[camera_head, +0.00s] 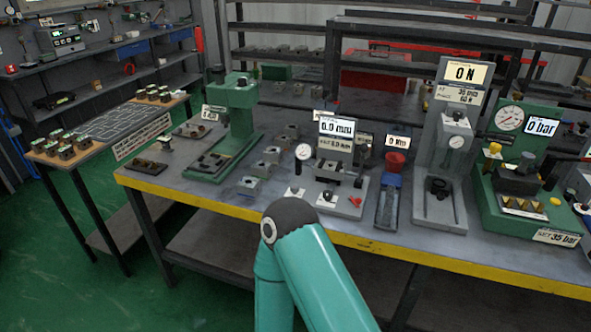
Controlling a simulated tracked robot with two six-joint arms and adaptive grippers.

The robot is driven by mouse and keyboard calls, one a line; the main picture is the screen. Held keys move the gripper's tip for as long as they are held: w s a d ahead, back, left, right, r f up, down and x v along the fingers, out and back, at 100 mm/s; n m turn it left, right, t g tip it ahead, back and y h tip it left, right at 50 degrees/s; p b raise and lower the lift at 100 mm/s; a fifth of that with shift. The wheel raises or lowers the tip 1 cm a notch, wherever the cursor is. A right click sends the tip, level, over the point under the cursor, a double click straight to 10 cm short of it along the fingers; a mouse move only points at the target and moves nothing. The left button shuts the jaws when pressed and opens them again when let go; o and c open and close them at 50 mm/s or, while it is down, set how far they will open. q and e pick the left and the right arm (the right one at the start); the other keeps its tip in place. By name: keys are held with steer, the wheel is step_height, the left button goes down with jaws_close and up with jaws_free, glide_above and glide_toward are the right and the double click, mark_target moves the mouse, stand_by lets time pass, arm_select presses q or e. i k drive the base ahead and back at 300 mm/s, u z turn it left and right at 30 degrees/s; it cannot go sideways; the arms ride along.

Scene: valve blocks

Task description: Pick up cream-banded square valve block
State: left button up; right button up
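Several small grey metal blocks stand on the workbench between the green press and the gauge stand, including one at the back (291,131), one in the middle (271,155) and one at the front (248,185). They are too small for me to tell which, if any, has a cream band. More small dark blocks with pale tops (60,146) sit on the side table at the left. Only a teal arm link of mine with a dark joint shows at the bottom middle. Neither gripper is in view.
The workbench (150,185) has a yellow front edge. On it stand a green press (240,120), a gauge stand (335,150), a red-and-blue funnel device (392,185), a grey force tester (440,190) and a green pressure rig (515,185). Shelves stand behind. Green floor is free at left.

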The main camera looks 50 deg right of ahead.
mark_target(276, 157)
steer(key=k, duration=1.05)
steer(key=z, duration=0.6)
steer(key=i, duration=1)
